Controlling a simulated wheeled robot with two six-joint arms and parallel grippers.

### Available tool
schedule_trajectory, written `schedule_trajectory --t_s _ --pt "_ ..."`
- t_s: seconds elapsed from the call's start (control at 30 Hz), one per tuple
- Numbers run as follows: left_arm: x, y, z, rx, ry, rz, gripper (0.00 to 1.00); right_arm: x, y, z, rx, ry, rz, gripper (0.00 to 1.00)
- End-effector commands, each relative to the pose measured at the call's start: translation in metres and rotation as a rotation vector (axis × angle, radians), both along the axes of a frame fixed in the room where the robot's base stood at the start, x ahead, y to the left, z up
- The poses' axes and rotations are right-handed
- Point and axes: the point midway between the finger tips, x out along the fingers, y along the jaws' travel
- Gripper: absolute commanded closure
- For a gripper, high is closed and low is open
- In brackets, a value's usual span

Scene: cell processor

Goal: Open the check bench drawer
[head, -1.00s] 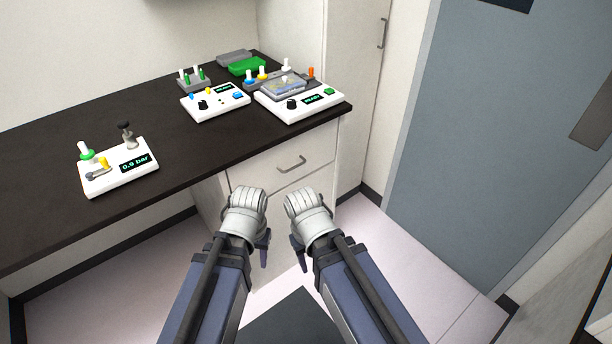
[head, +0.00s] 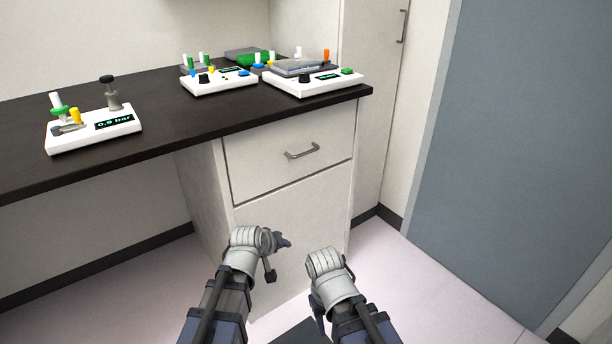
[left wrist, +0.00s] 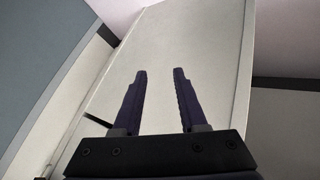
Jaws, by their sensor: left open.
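The check bench drawer (head: 262,160) is the upper front of the pale cabinet under the dark worktop. It is closed, flush with the cabinet. Its grey bar handle (head: 302,152) is in clear view in the head view. My left gripper (head: 277,258) is below the drawer, in front of the lower panel, and holds nothing. In the left wrist view its two dark fingers (left wrist: 160,74) are apart, with pale cabinet panel beyond; the handle does not show there. My right gripper (head: 336,290) is lower and to the right, its fingers mostly hidden behind its wrist.
The dark worktop (head: 180,135) overhangs the drawer. A white device with a pressure display (head: 93,130) stands at its left, and two more white devices (head: 218,83) (head: 313,83) stand at the back. The lower cabinet panel (head: 300,215) is plain. Floor is clear to the right.

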Motion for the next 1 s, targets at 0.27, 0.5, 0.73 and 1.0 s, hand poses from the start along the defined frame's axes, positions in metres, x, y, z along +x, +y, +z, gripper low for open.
schedule_trajectory --t_s 0.27,0.5,0.73,1.0 --pt "0.091 -0.055 0.095 -0.515 -0.434 0.266 0.58 0.000 0.000 -0.011 0.000 0.000 0.001 0.50" --pt "0.113 -0.064 0.166 -0.880 -0.656 0.413 0.58 0.000 0.000 -0.010 0.000 0.000 0.001 0.50" --pt "0.115 -0.062 0.185 -0.988 -0.716 0.453 0.58 0.000 0.000 -0.010 0.000 0.000 0.001 0.50" --pt "0.124 -0.063 0.186 -0.985 -0.718 0.452 0.58 0.000 0.000 -0.009 0.000 0.000 0.000 0.50"
